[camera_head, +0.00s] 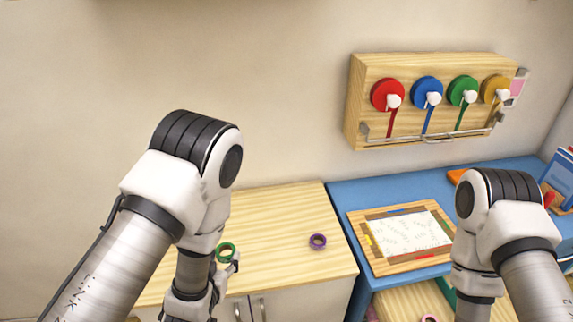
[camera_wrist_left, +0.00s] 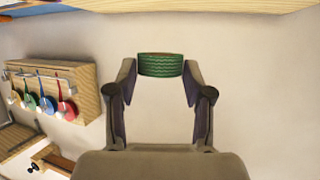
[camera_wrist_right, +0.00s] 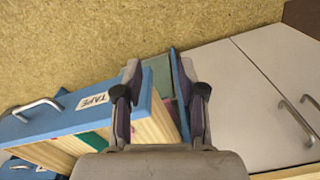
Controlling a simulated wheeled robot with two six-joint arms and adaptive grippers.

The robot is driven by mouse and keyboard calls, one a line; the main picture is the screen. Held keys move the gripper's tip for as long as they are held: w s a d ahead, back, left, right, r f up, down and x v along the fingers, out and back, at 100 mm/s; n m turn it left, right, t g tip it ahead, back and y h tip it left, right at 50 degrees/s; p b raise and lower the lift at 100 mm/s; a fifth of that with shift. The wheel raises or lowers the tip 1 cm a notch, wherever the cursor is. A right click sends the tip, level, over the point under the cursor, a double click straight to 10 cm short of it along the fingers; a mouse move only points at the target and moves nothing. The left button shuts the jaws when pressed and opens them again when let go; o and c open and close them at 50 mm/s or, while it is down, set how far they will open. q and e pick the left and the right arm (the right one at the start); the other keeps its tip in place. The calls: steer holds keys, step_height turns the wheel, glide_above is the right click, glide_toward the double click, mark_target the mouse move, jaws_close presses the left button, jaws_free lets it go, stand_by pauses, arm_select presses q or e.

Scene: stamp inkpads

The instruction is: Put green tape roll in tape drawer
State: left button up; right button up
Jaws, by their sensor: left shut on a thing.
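The green tape roll (camera_head: 225,251) is held between the fingertips of my left gripper (camera_head: 234,264), near the wooden counter. In the left wrist view the green tape roll (camera_wrist_left: 161,65) sits across the tips of the left gripper (camera_wrist_left: 162,72). The tape drawer (camera_wrist_right: 92,99), with a blue front, a TAPE label and wooden sides, is pulled out in the right wrist view. My right gripper (camera_wrist_right: 160,72) is over the drawer's end with its fingers apart. In the head view the right gripper is hidden behind its arm.
A purple tape roll (camera_head: 318,241) lies on the wooden counter (camera_head: 285,215). A wooden-framed board (camera_head: 376,262) lies on the blue desk (camera_head: 345,198). A rack (camera_head: 352,105) with several coloured tapes hangs on the wall. White cabinet doors (camera_wrist_right: 215,105) stand beside the drawer.

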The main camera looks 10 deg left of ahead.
arm_select(q)
steer(key=shift+d+r+m+h, duration=0.3)
steer(key=shift+d+r+h, duration=0.1)
steer(key=shift+d+r, duration=0.15)
steer(key=s+d+f+m+h, duration=0.2)
steer(key=s+d+f, duration=0.2)
steer(key=s+f, duration=0.2)
steer(key=shift+s+d+f, duration=0.35)
steer(key=shift+s+f, duration=0.05)
steer(key=shift+f, duration=0.3)
